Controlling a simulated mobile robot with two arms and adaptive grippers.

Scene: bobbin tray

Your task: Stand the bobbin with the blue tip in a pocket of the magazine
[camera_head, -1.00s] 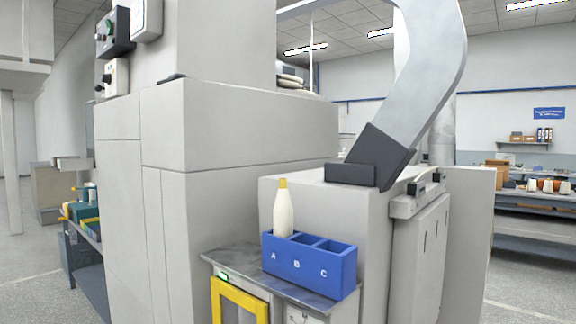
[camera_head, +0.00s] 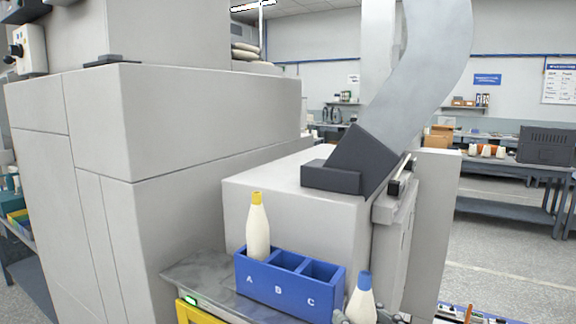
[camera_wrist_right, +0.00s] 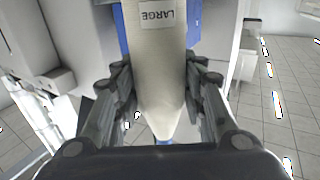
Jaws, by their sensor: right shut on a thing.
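The bobbin with the blue tip (camera_head: 361,304) is cream-coloured and upright at the bottom of the head view, just right of the magazine. My right gripper (camera_head: 370,318) is shut on it; only part of the fingers shows there. In the right wrist view the bobbin (camera_wrist_right: 158,70) lies between the two fingers and carries a label reading LARGE. The magazine (camera_head: 262,284) is a blue box with pockets marked A, B and C. A yellow-tipped bobbin (camera_head: 258,228) stands in pocket A. Pockets B and C look empty. My left gripper is out of view.
The magazine stands on a grey metal shelf (camera_head: 196,275) against a pale machine housing (camera_head: 290,195). A dark block and curved duct (camera_head: 362,160) rise behind it. A yellow frame (camera_head: 190,312) is below the shelf. Open floor (camera_head: 505,260) lies to the right.

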